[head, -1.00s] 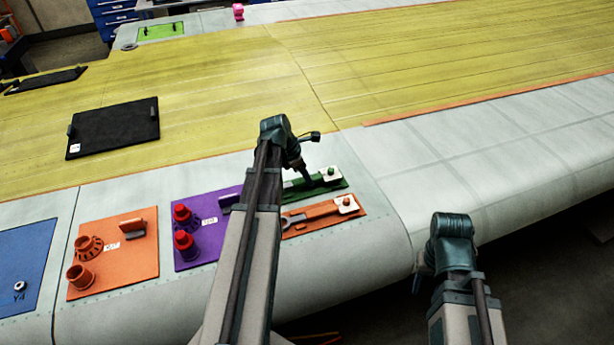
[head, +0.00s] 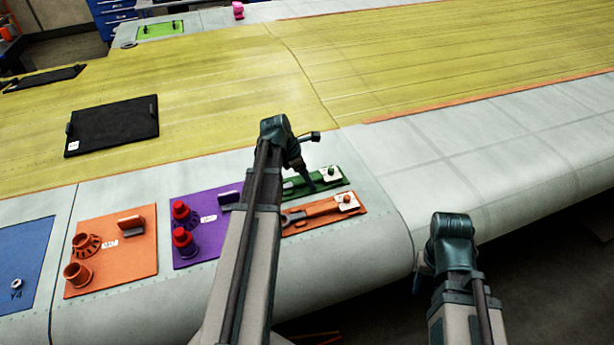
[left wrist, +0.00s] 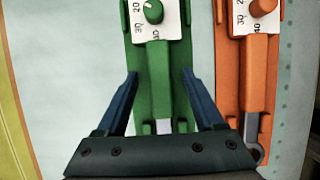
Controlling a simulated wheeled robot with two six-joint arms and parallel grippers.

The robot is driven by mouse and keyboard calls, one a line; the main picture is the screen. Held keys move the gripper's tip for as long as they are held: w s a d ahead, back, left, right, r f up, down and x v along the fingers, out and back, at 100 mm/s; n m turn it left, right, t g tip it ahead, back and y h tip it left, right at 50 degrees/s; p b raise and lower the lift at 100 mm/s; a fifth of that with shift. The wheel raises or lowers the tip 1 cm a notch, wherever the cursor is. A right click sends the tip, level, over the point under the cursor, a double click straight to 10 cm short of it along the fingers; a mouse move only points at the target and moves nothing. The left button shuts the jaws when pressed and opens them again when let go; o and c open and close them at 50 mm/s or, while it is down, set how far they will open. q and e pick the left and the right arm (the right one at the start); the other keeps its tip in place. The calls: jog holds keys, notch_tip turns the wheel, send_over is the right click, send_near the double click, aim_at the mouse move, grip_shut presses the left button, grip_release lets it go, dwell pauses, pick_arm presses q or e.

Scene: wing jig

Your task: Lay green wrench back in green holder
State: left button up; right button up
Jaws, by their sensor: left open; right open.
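The green holder (head: 342,182) lies on the grey wing edge in the head view, partly hidden by my left arm. In the left wrist view, the green wrench (left wrist: 158,78) lies lengthwise along the green holder (left wrist: 136,65). Its handle is green and part of a silver shaft shows below it. A white scale plate with a green knob is at the top. My left gripper (left wrist: 159,85) is open, one finger on each side of the wrench, with no visible grip. The wrench's lower end is hidden behind the gripper body. My right gripper (head: 420,275) hangs at lower right, mostly hidden, away from the holder.
An orange holder (head: 358,208) with an orange wrench (left wrist: 258,75) lies close beside the green one. A purple board (head: 185,212) with red parts and an orange board (head: 145,258) are to the left. The wing surface right of the holders is clear.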

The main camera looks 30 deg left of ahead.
pick_arm(q)
jog(key=p+v, duration=1.2)
jog(key=v, duration=0.1)
jog(key=shift+r+p, duration=0.35)
jog(key=shift+r, duration=0.05)
jog(key=shift+s, duration=0.1)
